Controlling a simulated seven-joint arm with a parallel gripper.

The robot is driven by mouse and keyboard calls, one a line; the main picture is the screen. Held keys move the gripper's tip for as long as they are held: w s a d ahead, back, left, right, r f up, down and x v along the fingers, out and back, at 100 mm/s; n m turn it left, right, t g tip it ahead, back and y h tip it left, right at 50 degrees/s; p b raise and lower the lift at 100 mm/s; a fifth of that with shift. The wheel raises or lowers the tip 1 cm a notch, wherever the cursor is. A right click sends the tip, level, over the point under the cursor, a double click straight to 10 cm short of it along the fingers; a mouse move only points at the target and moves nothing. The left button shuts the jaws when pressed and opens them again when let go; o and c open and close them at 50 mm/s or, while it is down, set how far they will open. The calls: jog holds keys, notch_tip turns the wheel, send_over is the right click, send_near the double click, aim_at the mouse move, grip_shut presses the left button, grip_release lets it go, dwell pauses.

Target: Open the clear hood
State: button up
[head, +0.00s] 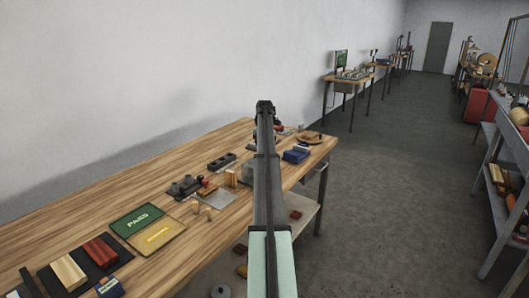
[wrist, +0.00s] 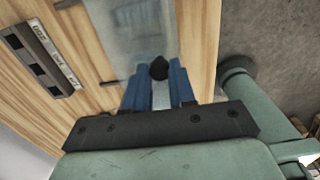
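The clear hood (wrist: 132,22) shows in the wrist view as a see-through grey-blue panel over the wooden table. A small black knob (wrist: 159,69) is at its near part. My gripper (wrist: 159,76) has two blue fingers, one on each side of the knob, with a narrow gap between them. The frames do not show whether the fingers touch the knob. In the head view my gripper (head: 264,104) is at the far end of my arm, over the table's far part. My arm hides what is below it, and I cannot make out the hood there.
The wooden table (head: 100,190) holds a green and yellow board (head: 148,228), a blue box (head: 296,154) and small blocks. A dark slotted strip (wrist: 45,60) lies left of the hood. A white wall is behind the table.

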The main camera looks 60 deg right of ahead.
grip_shut()
jog(key=shift+w, duration=0.1)
jog(key=w, duration=1)
jog(key=o, duration=0.5)
grip_release()
notch_tip(320, 180, up, 14)
jog(key=shift+f, duration=0.1)
dwell(0.6)
